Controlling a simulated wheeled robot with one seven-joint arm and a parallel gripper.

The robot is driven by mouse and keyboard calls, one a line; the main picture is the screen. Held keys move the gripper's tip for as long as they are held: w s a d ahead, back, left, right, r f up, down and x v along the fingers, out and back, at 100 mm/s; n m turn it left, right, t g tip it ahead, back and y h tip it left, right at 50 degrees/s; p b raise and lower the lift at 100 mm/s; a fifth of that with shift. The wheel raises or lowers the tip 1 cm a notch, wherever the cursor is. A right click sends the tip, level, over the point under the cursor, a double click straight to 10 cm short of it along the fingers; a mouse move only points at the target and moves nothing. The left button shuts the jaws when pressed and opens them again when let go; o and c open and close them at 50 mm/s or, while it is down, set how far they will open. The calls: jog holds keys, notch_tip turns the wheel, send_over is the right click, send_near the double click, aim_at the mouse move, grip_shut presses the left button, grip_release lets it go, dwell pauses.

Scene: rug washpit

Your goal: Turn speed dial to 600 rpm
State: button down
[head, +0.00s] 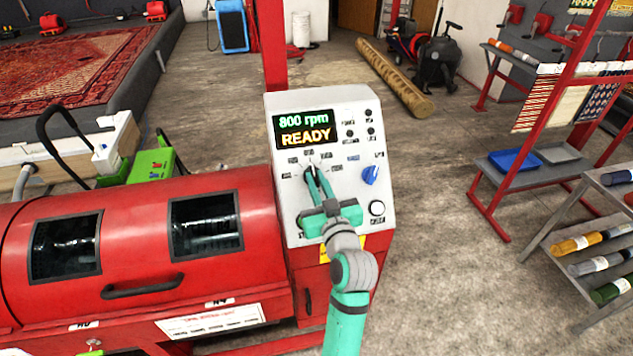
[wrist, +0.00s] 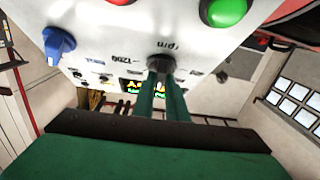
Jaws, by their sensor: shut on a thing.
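The speed dial (wrist: 160,64) is a dark round knob marked "rpm" on the white control panel (head: 350,125). My gripper (head: 312,172) reaches up to the panel's left dial, and its green fingers mostly cover that dial in the head view. In the wrist view my gripper (wrist: 162,80) is shut on the dial, one finger on each side. The display (head: 304,130) appears to read "800 rpm" in green and "READY" in orange.
A green button (wrist: 222,12) shows in the wrist view. The red drum machine (head: 140,250) stands to the left. Open floor (head: 440,240) lies to the right.

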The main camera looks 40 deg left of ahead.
jog(key=n, duration=0.1)
jog(key=n+g, duration=0.1)
jog(key=shift+w+d+n+g+y, duration=0.3)
jog(key=shift+w+d+n+y, duration=0.05)
jog(key=shift+w+n+y, duration=0.05)
jog(key=n+g+y, duration=0.1)
jog(key=n+g, duration=0.2)
jog(key=n, duration=0.1)
jog(key=shift+s+a+n, duration=0.1)
jog(key=shift+a+n, duration=0.05)
jog(key=shift+n, duration=0.25)
jog(key=shift+n+g, duration=0.7)
jog(key=shift+n, duration=0.4)
jog(key=c, duration=1.8)
grip_release()
jog(key=shift+w+d, duration=0.2)
jog(key=shift+o, duration=0.2)
jog(key=shift+a, duration=0.1)
jog(key=shift+r, duration=0.1)
